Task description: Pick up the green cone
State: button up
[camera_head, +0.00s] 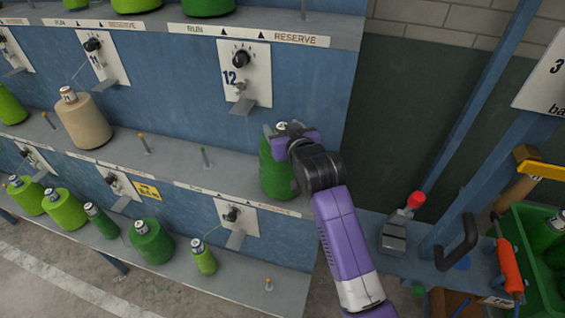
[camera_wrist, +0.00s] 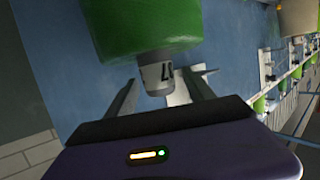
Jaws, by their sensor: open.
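A large green cone (camera_head: 275,173) of yarn stands on the middle shelf at its right end, below the plate marked 12. My arm partly hides it. My gripper (camera_head: 283,130) is open at the cone's top. In the wrist view, the green cone (camera_wrist: 145,28) shows at the top, with its white labelled tip (camera_wrist: 156,76) pointing towards the palm. The fingers of my gripper (camera_wrist: 162,92) stand apart, one on each side of the tip, with gaps visible. Several other green cones (camera_head: 152,241) stand on the lower shelf.
A tan cone (camera_head: 82,120) stands further left on the middle shelf (camera_head: 172,158), with thin pegs between. A blue post (camera_head: 480,100), a red-knobbed lever (camera_head: 405,222) and a green crate (camera_head: 543,285) are at the right. The dark wall gap beside the rack is open.

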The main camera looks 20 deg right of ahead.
jog(key=shift+c, duration=0.2)
grip_shut()
jog(key=shift+r, duration=0.3)
jog(key=shift+r, duration=0.1)
